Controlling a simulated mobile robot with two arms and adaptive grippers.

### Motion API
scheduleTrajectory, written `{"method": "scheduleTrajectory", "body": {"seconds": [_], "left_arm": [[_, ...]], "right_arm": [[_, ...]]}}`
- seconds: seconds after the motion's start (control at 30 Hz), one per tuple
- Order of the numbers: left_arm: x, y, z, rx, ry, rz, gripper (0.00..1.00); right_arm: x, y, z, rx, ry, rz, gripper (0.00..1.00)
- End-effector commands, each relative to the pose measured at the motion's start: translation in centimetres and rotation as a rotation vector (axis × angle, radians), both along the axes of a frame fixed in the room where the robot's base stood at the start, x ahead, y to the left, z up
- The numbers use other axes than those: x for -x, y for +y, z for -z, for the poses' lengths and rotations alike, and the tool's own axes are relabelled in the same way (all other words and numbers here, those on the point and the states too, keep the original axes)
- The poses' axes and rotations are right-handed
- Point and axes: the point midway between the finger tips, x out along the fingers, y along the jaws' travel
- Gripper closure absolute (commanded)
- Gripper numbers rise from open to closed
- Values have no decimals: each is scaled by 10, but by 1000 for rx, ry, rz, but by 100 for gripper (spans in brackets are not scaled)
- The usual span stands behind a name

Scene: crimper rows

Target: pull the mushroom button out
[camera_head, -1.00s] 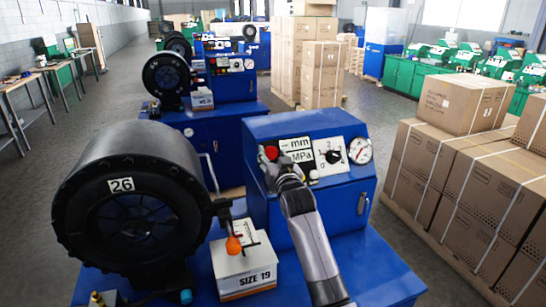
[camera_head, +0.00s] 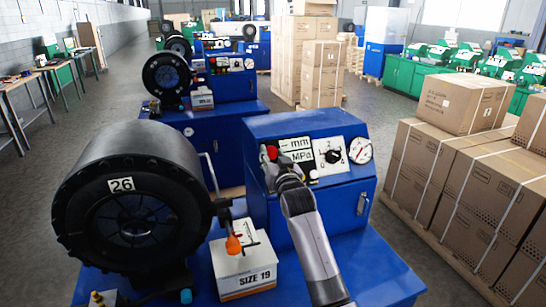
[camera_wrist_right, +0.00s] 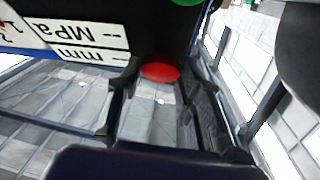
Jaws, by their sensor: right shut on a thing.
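The red mushroom button (camera_head: 272,152) sits at the left end of the blue control box's sloped panel. In the right wrist view the red button (camera_wrist_right: 160,72) shows between the fingers. My right gripper (camera_head: 270,163) reaches up to the panel and is shut on the button, hiding part of it. In the right wrist view my right gripper (camera_wrist_right: 158,82) has a finger on either side of the red cap. I cannot tell how far the button stands out from the panel. My left gripper is not in view.
Right of the button are the mm and MPa display (camera_head: 296,150), a black knob (camera_head: 333,156) and a round gauge (camera_head: 360,150). A black crimper drum marked 26 (camera_head: 130,165) stands left. A SIZE 19 box (camera_head: 243,282) lies in front. Strapped cartons (camera_head: 420,180) stand right.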

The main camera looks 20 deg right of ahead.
Motion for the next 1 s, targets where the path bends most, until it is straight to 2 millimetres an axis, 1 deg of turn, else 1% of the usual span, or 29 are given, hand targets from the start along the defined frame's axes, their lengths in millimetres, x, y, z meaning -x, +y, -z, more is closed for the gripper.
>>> {"method": "scheduleTrajectory", "body": {"seconds": [0.03,0.07,0.3,0.33,0.6,0.9,1.0], "left_arm": [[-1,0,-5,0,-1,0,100],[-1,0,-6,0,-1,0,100],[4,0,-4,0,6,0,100],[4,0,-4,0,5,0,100],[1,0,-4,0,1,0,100],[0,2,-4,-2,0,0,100],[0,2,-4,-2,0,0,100]], "right_arm": [[0,0,-5,0,1,0,100],[0,0,-7,-1,1,0,100],[0,0,-5,0,0,0,100],[0,0,-6,0,0,0,64],[0,0,-5,0,0,0,46],[0,0,-5,0,1,0,45],[3,0,-5,0,0,0,45]]}}
